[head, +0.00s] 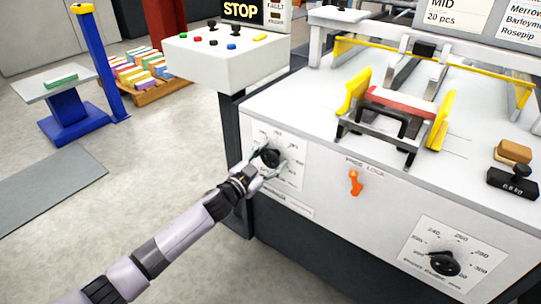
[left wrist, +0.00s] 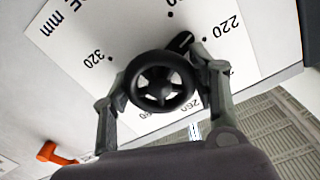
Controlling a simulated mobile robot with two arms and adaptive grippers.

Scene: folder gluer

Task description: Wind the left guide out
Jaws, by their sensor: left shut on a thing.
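The left guide's black handwheel (head: 270,158) sits on a white dial plate (head: 288,176) on the machine's front panel. My left gripper (head: 268,170) has its fingers on either side of this knob and is shut on it. In the left wrist view the black spoked wheel (left wrist: 161,83) lies between the two fingertips of the left gripper (left wrist: 160,88). A black pointer (left wrist: 181,41) shows beside the wheel, towards the 220 mark. The yellow guides (head: 356,92) stand on the machine top with a red-topped piece (head: 402,103) between them. My right gripper is not in view.
An orange lock lever (head: 354,182) is on the panel right of the dial; it also shows in the left wrist view (left wrist: 52,153). A second dial with a black knob (head: 443,263) is at lower right. A control box (head: 228,65) stands behind.

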